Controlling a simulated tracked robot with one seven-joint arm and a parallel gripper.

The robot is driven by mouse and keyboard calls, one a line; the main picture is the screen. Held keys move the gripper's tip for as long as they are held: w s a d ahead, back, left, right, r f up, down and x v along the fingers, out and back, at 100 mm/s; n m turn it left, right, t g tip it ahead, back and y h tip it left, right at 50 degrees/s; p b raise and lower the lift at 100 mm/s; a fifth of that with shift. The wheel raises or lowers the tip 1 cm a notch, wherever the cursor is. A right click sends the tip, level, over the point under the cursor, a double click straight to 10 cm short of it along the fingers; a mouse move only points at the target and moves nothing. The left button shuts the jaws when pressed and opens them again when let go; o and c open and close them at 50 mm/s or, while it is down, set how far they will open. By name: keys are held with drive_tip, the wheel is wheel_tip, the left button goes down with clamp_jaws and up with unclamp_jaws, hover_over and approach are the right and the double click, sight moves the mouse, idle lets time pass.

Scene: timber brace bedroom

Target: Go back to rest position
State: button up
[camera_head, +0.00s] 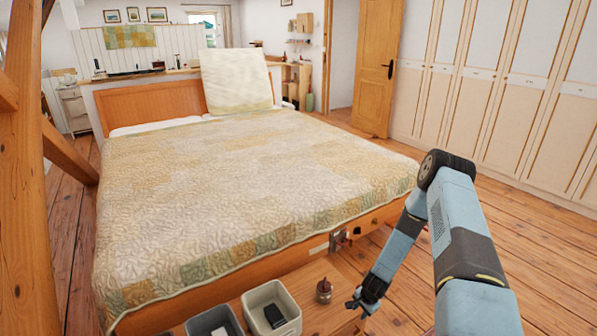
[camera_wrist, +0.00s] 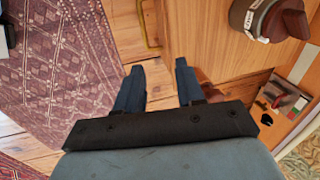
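My arm (camera_head: 455,225) reaches down from the right in the head view. My gripper (camera_head: 362,304) hangs beside the right end of the low wooden surface at the foot of the bed. In the wrist view my gripper (camera_wrist: 157,82) has its two dark fingers spread apart, with bare wood showing between them, so it is open and empty. A small brown bottle-like object (camera_head: 323,291) stands on the wooden surface just left of the gripper, apart from it. A brown and grey object with a label (camera_wrist: 262,18) shows large at the upper right of the wrist view.
A white bin (camera_head: 251,301) with a dark item inside and a grey bin (camera_head: 202,327) stand on the wooden surface (camera_head: 318,268). The quilted bed (camera_head: 230,190) fills the middle. A timber post (camera_head: 22,200) stands left. Plank floor (camera_head: 535,235) is clear at right.

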drive_tip(key=w+r+n+t, duration=0.1)
drive_tip(key=w+r+n, duration=0.2)
drive_tip(key=r, duration=1.5)
drive_tip(key=w+r+n, duration=0.2)
drive_tip(key=w+r, duration=0.1)
drive_tip(key=r, duration=1.5)
drive_tip(key=s+a+r+n, duration=0.2)
drive_tip(key=s+r, duration=0.2)
drive_tip(key=r, duration=0.8)
drive_tip(key=s+a+r+n+t, duration=0.1)
drive_tip(key=s+r+n+t, duration=0.1)
drive_tip(key=s+r, duration=1.4)
drive_tip(key=s+r+n, duration=0.1)
drive_tip(key=s+r, duration=0.3)
drive_tip(key=s, duration=0.4)
drive_tip(key=s+r+n+h, duration=0.1)
drive_tip(key=s+r, duration=0.3)
drive_tip(key=s, duration=0.4)
drive_tip(key=shift+s+r+t, duration=0.3)
